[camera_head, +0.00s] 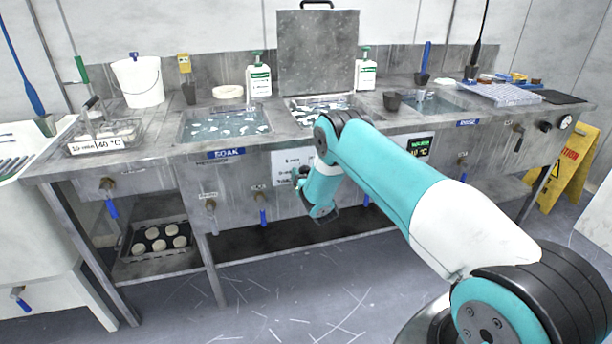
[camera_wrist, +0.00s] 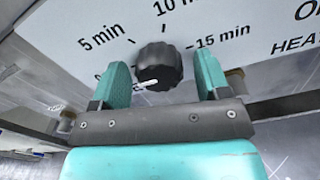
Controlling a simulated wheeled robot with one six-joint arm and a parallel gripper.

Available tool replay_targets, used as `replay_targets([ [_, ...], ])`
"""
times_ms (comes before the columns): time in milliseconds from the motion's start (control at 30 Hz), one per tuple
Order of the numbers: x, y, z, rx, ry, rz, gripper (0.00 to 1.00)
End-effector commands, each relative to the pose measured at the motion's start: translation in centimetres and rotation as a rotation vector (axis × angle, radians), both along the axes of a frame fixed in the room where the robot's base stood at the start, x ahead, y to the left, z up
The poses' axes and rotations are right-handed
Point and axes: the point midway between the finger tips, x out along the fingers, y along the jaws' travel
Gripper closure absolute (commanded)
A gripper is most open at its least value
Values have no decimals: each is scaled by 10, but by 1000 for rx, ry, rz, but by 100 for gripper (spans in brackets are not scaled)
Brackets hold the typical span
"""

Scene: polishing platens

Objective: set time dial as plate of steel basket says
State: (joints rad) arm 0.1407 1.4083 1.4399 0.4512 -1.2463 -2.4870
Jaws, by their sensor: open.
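The steel basket (camera_head: 122,128) stands at the left end of the counter. Its plate (camera_head: 100,145) seems to read 10 min and 40 °C, though the print is small. The black time dial (camera_wrist: 158,66) sits on a white panel marked 5, 10 and 15 min, with a partly hidden mark at lower left. Its white pointer aims down and left, away from the 10 min mark. My gripper (camera_wrist: 160,70) is open, its teal fingers on either side of the dial. I cannot tell whether they touch it. In the head view, my arm partly hides the panel (camera_head: 290,160).
Soak (camera_head: 225,125) and heated basins are set in the counter, with valves and blue levers along its front. A dark tray of discs (camera_head: 158,240) is on the lower shelf. A yellow caution sign (camera_head: 565,170) stands at right.

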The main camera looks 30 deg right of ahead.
Motion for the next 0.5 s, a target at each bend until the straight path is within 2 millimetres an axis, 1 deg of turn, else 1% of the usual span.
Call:
replay_targets([
  [33, 0, 0, 0, 0, 0, 0, 31],
  [67, 0, 0, 0, 0, 0, 0, 38],
  [100, 0, 0, 0, 0, 0, 0, 47],
  [167, 0, 0, 0, 0, 0, 0, 61],
  [200, 0, 0, 0, 0, 0, 0, 70],
  [233, 0, 0, 0, 0, 0, 0, 77],
  [267, 0, 0, 0, 0, 0, 0, 80],
  [500, 0, 0, 0, 14, -5, 0, 80],
])
